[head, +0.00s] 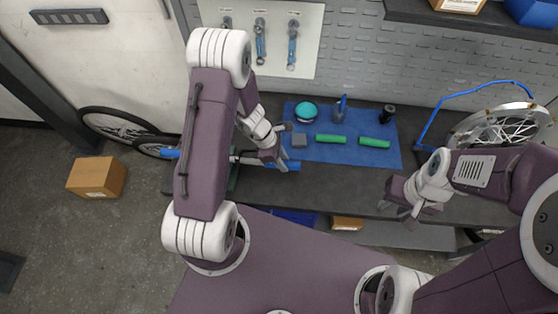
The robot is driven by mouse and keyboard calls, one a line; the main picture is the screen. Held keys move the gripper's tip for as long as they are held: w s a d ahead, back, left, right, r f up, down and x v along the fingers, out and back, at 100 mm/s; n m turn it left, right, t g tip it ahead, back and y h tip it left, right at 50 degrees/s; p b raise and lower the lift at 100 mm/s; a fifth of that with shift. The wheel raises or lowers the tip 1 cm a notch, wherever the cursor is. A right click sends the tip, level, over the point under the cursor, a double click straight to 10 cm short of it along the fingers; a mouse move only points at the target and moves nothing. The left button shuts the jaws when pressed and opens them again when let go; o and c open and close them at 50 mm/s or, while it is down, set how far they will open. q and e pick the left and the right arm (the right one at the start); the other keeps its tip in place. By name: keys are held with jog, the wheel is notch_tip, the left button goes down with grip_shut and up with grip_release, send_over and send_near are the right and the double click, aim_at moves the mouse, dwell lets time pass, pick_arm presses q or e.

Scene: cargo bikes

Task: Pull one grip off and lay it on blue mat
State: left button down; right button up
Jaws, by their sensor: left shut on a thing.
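A handlebar (246,159) lies along the workbench, partly hidden behind my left arm. A blue grip (170,154) is at its left end, and another blue grip (291,165) is at its right end. My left gripper (281,160) is shut on the right blue grip, which is partly covered by the fingers. The blue mat (347,155) lies on the bench just right of this gripper. Two green grips lie on it, one near its middle (331,139) and one further right (374,142). My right gripper (396,209) is open and empty over the bench's front edge.
A teal round container (306,111), a grey block (299,140), a blue bottle (339,108) and a black cylinder (387,114) are on the mat. The mat's front strip is clear. A wheel (490,130) and blue frame (433,122) stand right.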

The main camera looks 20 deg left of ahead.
aim_at(298, 163)
pick_arm(q)
jog(key=shift+w+d, duration=0.1)
jog(key=shift+d, duration=0.2)
jog(key=shift+w+d, duration=0.25)
jog(key=shift+d, duration=0.85)
jog(key=shift+w+d, duration=0.25)
jog(key=shift+d, duration=0.8)
jog(key=shift+r, duration=0.1)
jog(key=r+p, duration=0.2)
jog(key=d+r+p, duration=0.1)
jog(key=r+p, duration=0.1)
jog(key=r, duration=0.1)
jog(key=shift+w+d, duration=0.15)
jog(key=shift+d, duration=0.05)
jog(key=shift+f, duration=0.1)
